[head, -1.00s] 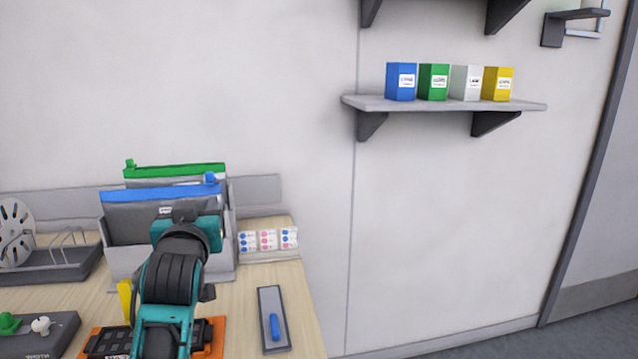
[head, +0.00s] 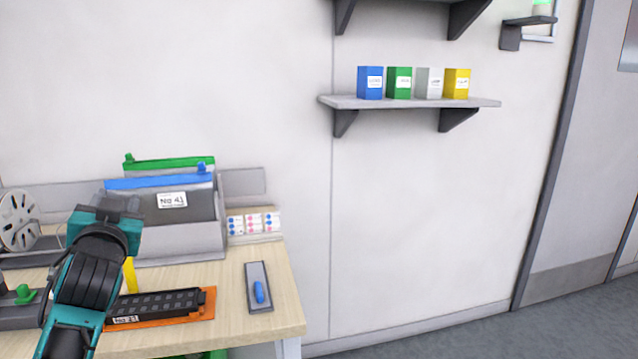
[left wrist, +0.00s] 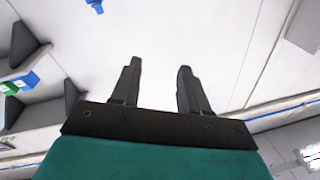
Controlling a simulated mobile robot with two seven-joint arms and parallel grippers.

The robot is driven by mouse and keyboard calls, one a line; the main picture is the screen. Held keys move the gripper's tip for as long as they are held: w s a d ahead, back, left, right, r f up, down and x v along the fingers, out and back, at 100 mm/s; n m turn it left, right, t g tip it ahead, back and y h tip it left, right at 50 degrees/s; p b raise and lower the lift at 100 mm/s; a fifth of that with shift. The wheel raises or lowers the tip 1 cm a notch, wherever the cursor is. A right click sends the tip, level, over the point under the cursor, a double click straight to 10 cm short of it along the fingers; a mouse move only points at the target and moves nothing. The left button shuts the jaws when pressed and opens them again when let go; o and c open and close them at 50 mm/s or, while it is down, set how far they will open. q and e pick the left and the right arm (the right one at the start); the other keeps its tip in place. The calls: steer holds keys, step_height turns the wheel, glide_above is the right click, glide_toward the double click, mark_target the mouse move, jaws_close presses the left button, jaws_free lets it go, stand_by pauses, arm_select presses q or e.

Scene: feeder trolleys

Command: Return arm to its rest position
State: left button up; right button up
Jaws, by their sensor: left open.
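My left arm comes in from the lower left in the head view, teal and black. Its gripper (head: 122,205) is raised over the left part of the wooden table, in front of the grey file holder. The left wrist view shows the gripper (left wrist: 157,85) with its two dark fingers apart and nothing between them. Past the fingers in that view is a pale plain surface. The fingers themselves are hard to make out in the head view. My right gripper is in neither view.
The wooden table (head: 235,325) bears a file holder (head: 205,242) with blue- and green-topped folders, an orange tray (head: 207,307) with a black part, and a grey plate with a blue handle (head: 258,290). A wall shelf (head: 400,103) holds several coloured boxes. Floor is clear at right.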

arm_select(q)
steer(key=s+a+r+m+y, duration=0.2)
steer(key=a+r, duration=0.3)
steer(key=a, duration=0.3)
steer(key=s+d+f+m+g+h, duration=0.2)
steer(key=s+d+f+h, duration=0.15)
steer(key=f, duration=0.75)
steer(key=s+d+f+m+g+h, duration=0.1)
steer(key=s+d+f+m+h, duration=0.2)
steer(key=f, duration=0.9)
steer(key=s+d+f+m+g+h, duration=0.1)
steer(key=s+d+f+g+h, duration=0.3)
steer(key=f, duration=0.7)
steer(key=s+d+f+g, duration=0.1)
steer(key=s+d+f, duration=0.3)
steer(key=s+f, duration=0.9)
steer(key=s+d+r+n, duration=0.2)
steer(key=d+n, duration=0.3)
steer(key=d, duration=0.4)
steer(key=shift+d+t, duration=0.35)
steer(key=shift+t, duration=0.05)
steer(key=shift+r, duration=0.1)
